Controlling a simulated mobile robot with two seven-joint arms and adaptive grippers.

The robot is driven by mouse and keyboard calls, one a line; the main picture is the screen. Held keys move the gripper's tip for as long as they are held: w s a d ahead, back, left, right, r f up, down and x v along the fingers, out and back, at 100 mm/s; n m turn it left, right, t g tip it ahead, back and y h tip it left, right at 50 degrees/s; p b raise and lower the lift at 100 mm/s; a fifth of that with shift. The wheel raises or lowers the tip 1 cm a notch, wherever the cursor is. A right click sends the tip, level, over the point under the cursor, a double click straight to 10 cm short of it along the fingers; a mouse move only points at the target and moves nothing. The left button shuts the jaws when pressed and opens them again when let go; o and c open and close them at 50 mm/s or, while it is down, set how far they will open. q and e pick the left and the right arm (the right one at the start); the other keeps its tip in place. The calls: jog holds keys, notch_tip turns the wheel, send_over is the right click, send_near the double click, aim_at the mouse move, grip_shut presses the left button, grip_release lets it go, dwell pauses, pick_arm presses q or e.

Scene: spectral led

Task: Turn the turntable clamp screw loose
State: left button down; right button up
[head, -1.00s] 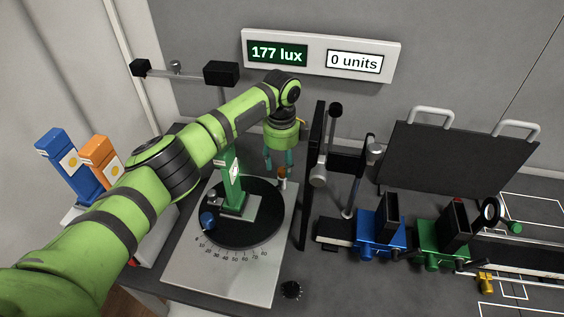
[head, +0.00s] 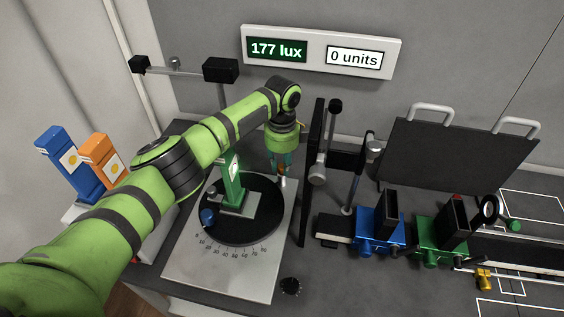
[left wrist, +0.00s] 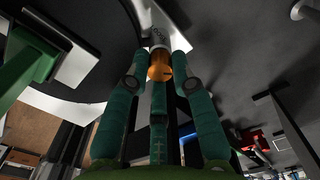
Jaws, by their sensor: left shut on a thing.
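The black turntable disc (head: 262,222) sits on a pale plate (head: 215,277) with a degree scale along its front edge. The clamp screw (head: 283,181), silver with an orange head, stands at the far right side of the disc. My left gripper (head: 281,166) comes down over it from above, fingers shut around its top. In the left wrist view the screw's orange head (left wrist: 160,70) sits between the teal fingertips, with its grey body beyond. The fingers partly hide the screw in the head view. My right gripper is not in view.
A green block (head: 233,185) stands on the turntable beside a blue knob (head: 207,217). A tall black panel (head: 309,190) stands close right of the gripper. Blue (head: 372,240) and green (head: 428,246) units are farther right. The wall display (head: 320,52) reads 177 lux, 0 units.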

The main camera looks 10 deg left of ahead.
pick_arm(q)
jog(key=n+p, duration=0.2)
jog(key=n, duration=0.2)
jog(key=shift+a+r+p, duration=0.1)
jog(key=shift+r+p, duration=0.05)
jog(key=shift+p, duration=0.25)
jog(key=n+p, duration=0.2)
jog(key=n, duration=0.3)
jog(key=shift+n+p, duration=0.3)
jog(key=n+p, duration=0.2)
jog(key=n, duration=0.3)
jog(key=shift+s, duration=0.1)
jog(key=shift+f+n+p, duration=0.15)
jog(key=shift+n+p, duration=0.05)
jog(key=shift+n, duration=1.05)
jog(key=shift+f+n+p, duration=0.1)
jog(key=shift+n+p, duration=0.1)
jog(key=shift+n, duration=1.05)
jog(key=c, duration=1.1)
grip_release()
jog(key=shift+o, duration=0.2)
jog(key=shift+s, duration=0.1)
jog(key=shift+r, duration=0.15)
